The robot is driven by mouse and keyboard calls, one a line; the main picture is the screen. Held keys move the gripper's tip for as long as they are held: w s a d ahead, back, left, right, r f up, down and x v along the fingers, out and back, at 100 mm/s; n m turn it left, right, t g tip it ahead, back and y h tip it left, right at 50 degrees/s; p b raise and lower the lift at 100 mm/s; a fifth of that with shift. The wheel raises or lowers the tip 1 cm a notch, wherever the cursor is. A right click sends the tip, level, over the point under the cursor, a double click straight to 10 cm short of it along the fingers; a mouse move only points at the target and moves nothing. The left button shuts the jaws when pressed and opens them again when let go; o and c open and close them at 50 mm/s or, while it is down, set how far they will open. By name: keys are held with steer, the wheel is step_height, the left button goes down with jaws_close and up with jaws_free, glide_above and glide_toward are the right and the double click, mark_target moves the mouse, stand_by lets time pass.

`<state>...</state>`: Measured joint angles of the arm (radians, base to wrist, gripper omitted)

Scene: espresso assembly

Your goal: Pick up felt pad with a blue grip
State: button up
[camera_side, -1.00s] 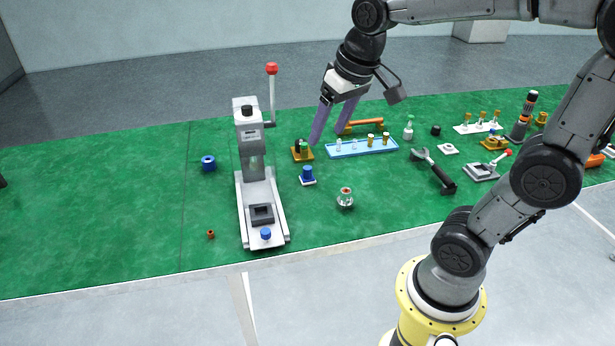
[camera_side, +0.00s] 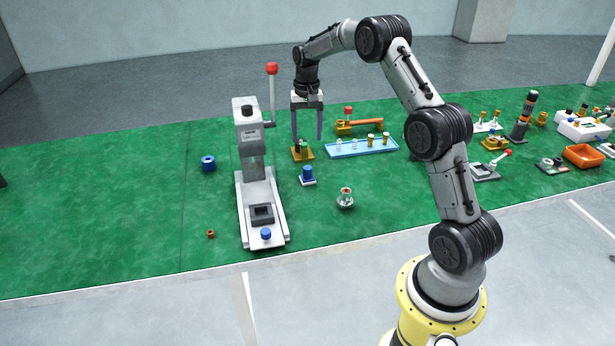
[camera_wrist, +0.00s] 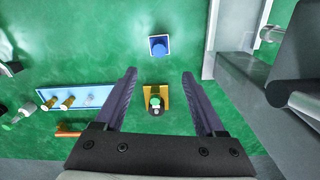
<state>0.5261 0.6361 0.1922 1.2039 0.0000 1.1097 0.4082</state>
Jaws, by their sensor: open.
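The felt pad with a blue grip (camera_side: 308,175) stands on the green mat just right of the grey press, its white base under a blue cylinder. In the wrist view the pad (camera_wrist: 158,46) lies beyond the fingertips, centred between their lines. My gripper (camera_side: 307,139) is open, empty and points straight down, above and behind the pad. Its two fingers also show in the wrist view (camera_wrist: 158,75), with a yellow stand between them and nothing touched.
The yellow stand (camera_side: 302,155) holds a green-topped dark part beneath my gripper. The tall press (camera_side: 254,155) with its red-knobbed lever stands close on the left. A light-blue tray (camera_side: 345,152) lies to the right, and a glass-like part (camera_side: 345,198) stands in front. Green mat is free around the pad.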

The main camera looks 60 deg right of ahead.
mark_target(308, 168)
step_height(308, 168, down, 13)
steer(key=shift+s+f, duration=0.15)
steer(key=shift+f, duration=0.05)
jaws_close()
stand_by(0.7)
steer(key=shift+r, duration=0.15)
steer(key=shift+r, duration=0.55)
step_height(308, 168, up, 2)
steer(key=shift+s+a+r, duration=0.1)
steer(key=shift+r, duration=0.1)
steer(key=s+a+r, duration=0.7)
steer(key=s+r, duration=0.2)
steer(key=s, duration=0.3)
steer(key=shift+r, duration=0.15)
